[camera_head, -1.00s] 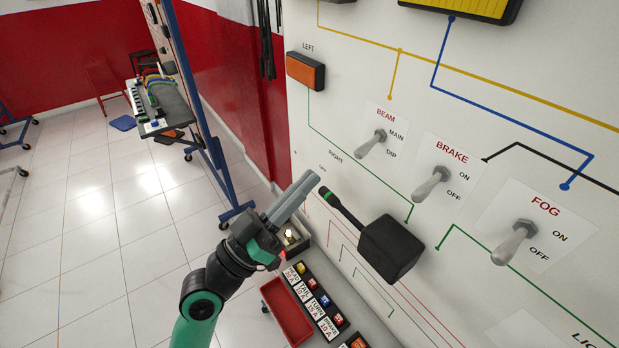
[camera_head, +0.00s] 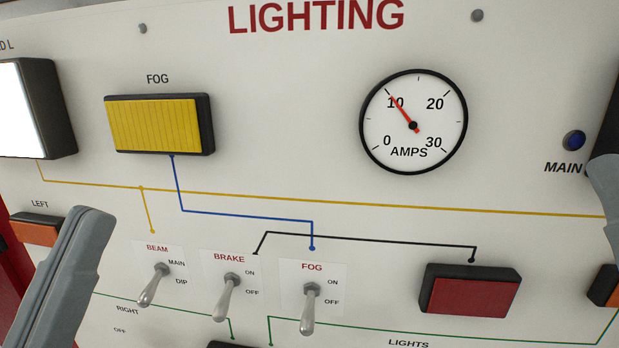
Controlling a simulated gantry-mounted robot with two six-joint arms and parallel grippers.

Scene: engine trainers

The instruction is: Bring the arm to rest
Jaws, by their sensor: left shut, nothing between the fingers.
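My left gripper (camera_head: 88,226) shows at the lower left, with its grey fingers pointing up in front of the lighting panel. The fingers are closed together with nothing between them. They overlap the view of the orange LEFT lamp's right side; I cannot tell how far they are from the panel. The rest of the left arm is below the picture. At the right edge a grey and black part, seemingly my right gripper (camera_head: 606,185), is cut off, so its jaws cannot be judged.
The upright panel (camera_head: 300,115) fills the view. It carries BEAM (camera_head: 155,285), BRAKE (camera_head: 228,297) and FOG (camera_head: 309,308) toggle switches, with levers sticking out and down. A yellow FOG lamp (camera_head: 158,124), a red lamp (camera_head: 470,291), a bright white lamp (camera_head: 28,108) and an AMPS gauge (camera_head: 413,122) also show.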

